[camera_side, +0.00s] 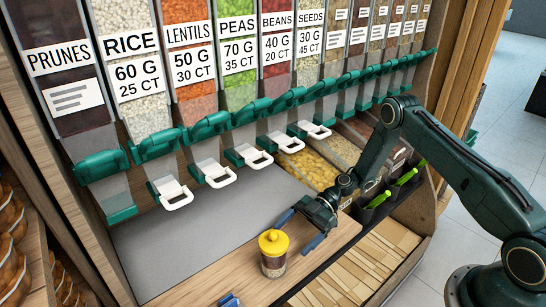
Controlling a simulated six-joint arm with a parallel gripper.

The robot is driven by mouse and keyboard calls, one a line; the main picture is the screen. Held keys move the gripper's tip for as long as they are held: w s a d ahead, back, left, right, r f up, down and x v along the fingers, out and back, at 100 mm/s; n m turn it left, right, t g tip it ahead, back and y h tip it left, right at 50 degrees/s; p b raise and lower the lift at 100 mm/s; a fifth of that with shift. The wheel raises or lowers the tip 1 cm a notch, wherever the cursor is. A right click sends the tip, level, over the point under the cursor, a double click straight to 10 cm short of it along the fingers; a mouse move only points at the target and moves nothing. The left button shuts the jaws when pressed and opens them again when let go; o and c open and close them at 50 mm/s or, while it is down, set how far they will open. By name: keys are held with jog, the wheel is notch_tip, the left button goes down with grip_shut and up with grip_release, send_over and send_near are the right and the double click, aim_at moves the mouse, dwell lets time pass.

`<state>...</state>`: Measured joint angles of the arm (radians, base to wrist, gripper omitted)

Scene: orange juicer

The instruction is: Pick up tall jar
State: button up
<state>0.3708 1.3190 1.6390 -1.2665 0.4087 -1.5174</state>
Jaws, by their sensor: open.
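The jar (273,262) is a clear container with a yellow lid and dark contents near its bottom. It stands upright on the wooden front strip of the counter, in the lower middle of the side view. My gripper (298,229) is just to the right of and slightly behind the jar. Its blue-tipped fingers are spread apart, one towards the back and one towards the front. Nothing is held between them. I cannot tell whether a finger touches the jar.
A grey mat (190,245) lies clear left of the jar. A small blue object (229,300) is at the front edge. Open bins (312,168) and a dark holder with green-handled tools (405,177) are to the right.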

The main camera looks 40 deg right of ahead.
aim_at(264, 265)
jog(key=shift+x, duration=1.5)
jog(key=shift+x, duration=2.6)
jog(key=shift+s+r, duration=0.1)
jog(key=c, duration=1.2)
